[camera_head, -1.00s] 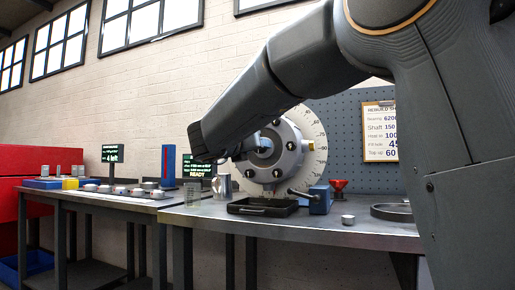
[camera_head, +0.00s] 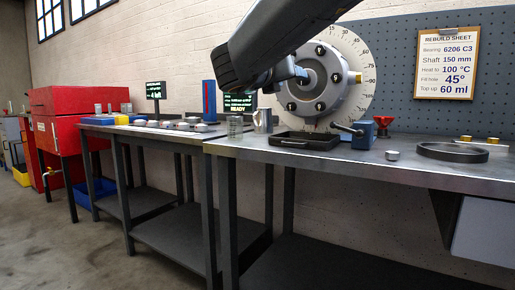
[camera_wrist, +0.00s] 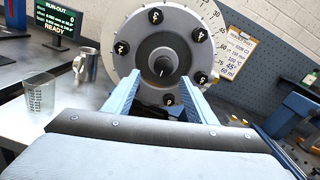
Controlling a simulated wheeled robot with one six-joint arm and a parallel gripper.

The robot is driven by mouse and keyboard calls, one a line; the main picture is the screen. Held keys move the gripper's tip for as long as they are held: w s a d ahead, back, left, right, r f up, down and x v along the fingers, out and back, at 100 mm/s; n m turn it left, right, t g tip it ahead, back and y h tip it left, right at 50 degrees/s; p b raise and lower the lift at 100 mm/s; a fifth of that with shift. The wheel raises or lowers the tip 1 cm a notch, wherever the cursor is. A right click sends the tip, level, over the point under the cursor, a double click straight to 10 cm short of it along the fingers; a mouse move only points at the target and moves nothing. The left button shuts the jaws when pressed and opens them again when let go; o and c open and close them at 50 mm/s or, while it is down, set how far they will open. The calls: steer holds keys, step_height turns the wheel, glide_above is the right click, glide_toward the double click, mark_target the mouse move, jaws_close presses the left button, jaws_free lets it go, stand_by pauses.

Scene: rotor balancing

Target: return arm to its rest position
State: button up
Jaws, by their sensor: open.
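My gripper (camera_wrist: 160,100) is open and empty in the wrist view, its two blue fingers apart and pointing at the rotor hub (camera_wrist: 165,62). In the head view my arm comes down from the top, and the gripper (camera_head: 300,73) is in front of the rotor hub (camera_head: 322,82), partly hidden by the arm. I cannot tell from these views whether the fingers touch the hub. The graduated dial disc (camera_head: 362,80) stands upright behind the hub.
A black tray (camera_head: 304,140), a blue vise-like block (camera_head: 361,135), a metal jug (camera_head: 263,120) and a clear beaker (camera_head: 235,127) stand on the bench (camera_head: 245,148). A black ring (camera_head: 452,152) lies at right. A red cabinet (camera_head: 80,105) stands far left. The floor in front is clear.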

steer(key=s+a+f+n+y, duration=0.2)
steer(key=a+f+n+y, duration=0.4)
steer(key=a+n, duration=0.4)
steer(key=s+a+f+n+y, duration=0.1)
steer(key=a+f+n+y, duration=0.55)
steer(key=a+n, duration=0.3)
steer(key=s+a+f+n+g+y, duration=0.4)
steer(key=s+a+f+n, duration=0.3)
steer(key=s+f+n, duration=0.4)
steer(key=s+d+f+n+g, duration=0.1)
steer(key=s+f+n+g, duration=0.6)
steer(key=s+f, duration=0.5)
steer(key=s+d+f+n+g+h, duration=0.2)
steer(key=s+d+f+n, duration=0.3)
steer(key=s, duration=0.3)
steer(key=s+d+f+n+g+h, duration=0.2)
steer(key=s+d+f+n+h, duration=0.15)
steer(key=s+d+f, duration=0.35)
steer(key=d+r+m+p, duration=0.2)
steer(key=d+r+p, duration=0.4)
steer(key=r+p, duration=0.3)
steer(key=d+r+m+p, duration=0.2)
steer(key=d+r+p, duration=0.4)
steer(key=r+p, duration=0.4)
steer(key=s+d+r+m+p, duration=0.1)
steer(key=d+r+p, duration=0.5)
steer(key=r+p, duration=0.4)
steer(key=p, duration=0.3)
steer(key=shift+d+m+h, duration=0.3)
steer(key=shift+d+m, duration=0.1)
